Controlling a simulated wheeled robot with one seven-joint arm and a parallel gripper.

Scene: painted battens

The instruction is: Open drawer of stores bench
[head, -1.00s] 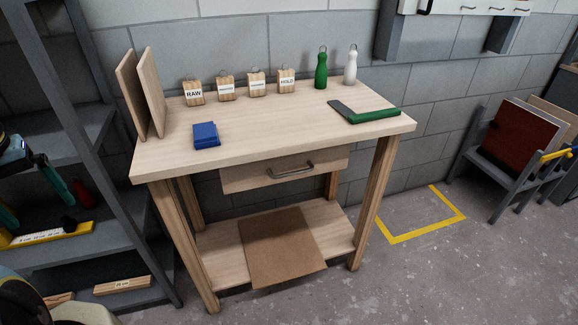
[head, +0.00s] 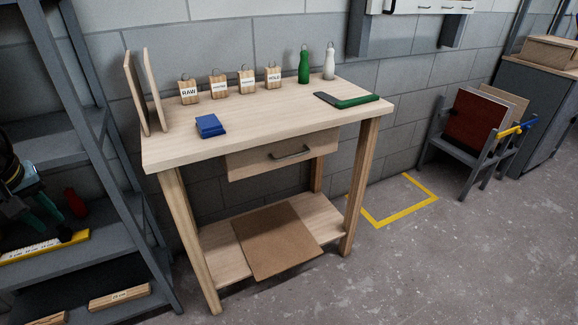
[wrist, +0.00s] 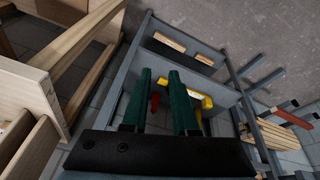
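The stores bench (head: 265,125) is a pale wooden table in the middle of the head view. Its drawer (head: 245,166) sits under the top and looks shut. The drawer has a dark bar handle (head: 291,153). My gripper (head: 50,218) is at the left edge of the head view, in front of the grey shelves and well left of the drawer. In the wrist view my gripper (wrist: 160,75) has two green fingers apart with nothing between them. Pale wooden parts show at the left of the wrist view; I cannot tell which.
Grey shelves (head: 105,235) stand left of the bench. A blue block (head: 210,126), tagged wooden blocks, bottles and a green-and-dark tool (head: 355,101) are on the bench. A brown board (head: 275,242) lies on its lower shelf. The floor right of the bench is open.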

